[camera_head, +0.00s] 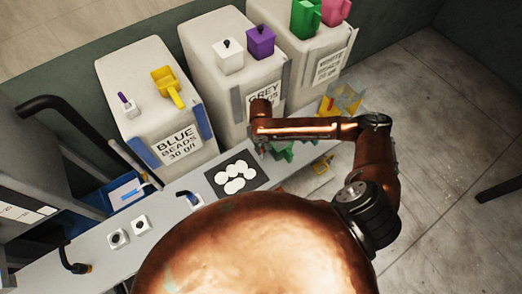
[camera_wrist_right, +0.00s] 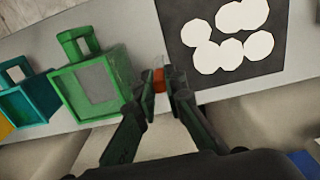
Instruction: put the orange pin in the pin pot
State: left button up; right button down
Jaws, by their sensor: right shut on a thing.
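A small orange piece, which looks like the orange pin (camera_wrist_right: 159,79), shows between the fingertips of my right gripper (camera_wrist_right: 164,82) in the right wrist view. The fingers are shut on it, just above the grey bench, between a green scoop and a black mat. Most of the pin is hidden by the fingers. In the head view my right arm reaches over the bench and hides the pin. I cannot make out the pin pot for certain in either view. My left gripper is not in view.
The green scoop (camera_wrist_right: 92,90) stands close left of the gripper, with a teal scoop (camera_wrist_right: 24,97) beyond. The black mat (camera_head: 218,178) holds several white discs. Labelled bead bins, including the blue beads bin (camera_head: 143,80), line the back. Dark press bars (camera_head: 75,118) stand at left.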

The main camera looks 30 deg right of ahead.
jog(key=shift+w+d+f, duration=0.1)
jog(key=shift+w+f, duration=0.1)
jog(key=shift+f, duration=0.55)
jog(key=shift+w+d+f, duration=0.15)
jog(key=shift+f, duration=0.6)
jog(key=shift+w+d+f, duration=0.1)
jog(key=shift+w+f, duration=0.1)
jog(key=shift+f, duration=0.55)
jog(key=shift+f, duration=0.1)
jog(key=c, duration=2)
grip_release()
